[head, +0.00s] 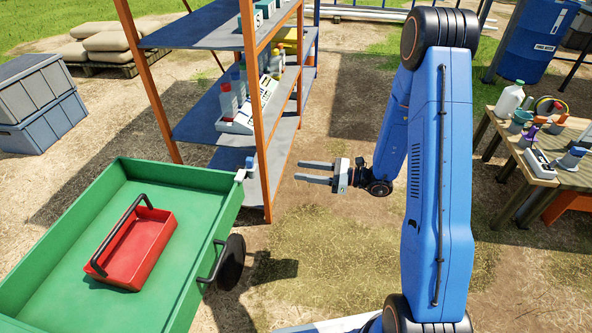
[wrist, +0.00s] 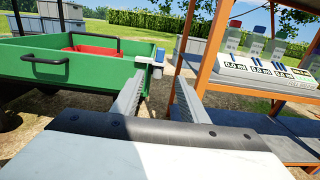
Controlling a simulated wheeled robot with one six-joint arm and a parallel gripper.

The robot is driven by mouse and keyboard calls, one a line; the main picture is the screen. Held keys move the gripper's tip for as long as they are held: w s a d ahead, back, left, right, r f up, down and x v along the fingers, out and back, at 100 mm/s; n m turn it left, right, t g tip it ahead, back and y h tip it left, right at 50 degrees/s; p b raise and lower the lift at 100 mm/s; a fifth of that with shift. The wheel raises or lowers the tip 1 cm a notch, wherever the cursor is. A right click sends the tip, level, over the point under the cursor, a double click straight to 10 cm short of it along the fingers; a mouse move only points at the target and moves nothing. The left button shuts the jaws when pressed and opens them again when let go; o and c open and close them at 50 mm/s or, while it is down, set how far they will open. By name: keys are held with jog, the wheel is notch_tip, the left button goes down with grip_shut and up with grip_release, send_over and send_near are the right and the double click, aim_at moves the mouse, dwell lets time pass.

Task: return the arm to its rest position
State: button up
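My gripper (head: 318,173) is in the middle of the head view, on my blue arm. Its two fingers are apart with nothing between them. In the wrist view the open fingers (wrist: 158,98) point toward the gap between the green cart (wrist: 20,61) and the orange-framed shelf rack (wrist: 205,72). In the head view the gripper hangs in free air to the right of the green cart (head: 212,179) and the rack's front post (head: 251,110). It touches nothing that I can see.
A red carrier (head: 150,248) lies in the green cart. A small grey-blue device (head: 247,168) sits at the cart's corner, near my fingertips. The rack holds bottles and a white dispenser stand (head: 240,122). A wooden table (head: 532,170) with bottles stands at right. Bare ground lies below my gripper.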

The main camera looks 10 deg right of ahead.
jog(key=shift+s+d, duration=0.15)
jog(key=shift+d, duration=0.15)
dwell(0.4)
jog(key=s+a+r+n+g+h, duration=0.1)
jog(key=s+r+n+g+h, duration=0.25)
jog(key=s+r+n, duration=0.5)
jog(key=s+a+r+n+g+h, duration=0.1)
jog(key=s+r+n+g+h, duration=0.3)
jog(key=s, duration=0.8)
jog(key=s+d+r+n+t+h, duration=0.3)
jog(key=s+d+r+n+h, duration=0.1)
jog(key=s+d, duration=0.2)
jog(key=s+d+r+n+t+h, duration=0.3)
jog(key=s+d+r+n+h, duration=0.2)
jog(key=d, duration=0.4)
jog(key=shift+s+r, duration=0.15)
jog(key=shift+s, duration=0.45)
jog(key=shift+d+n+h, duration=0.1)
jog(key=shift+n+h, duration=0.15)
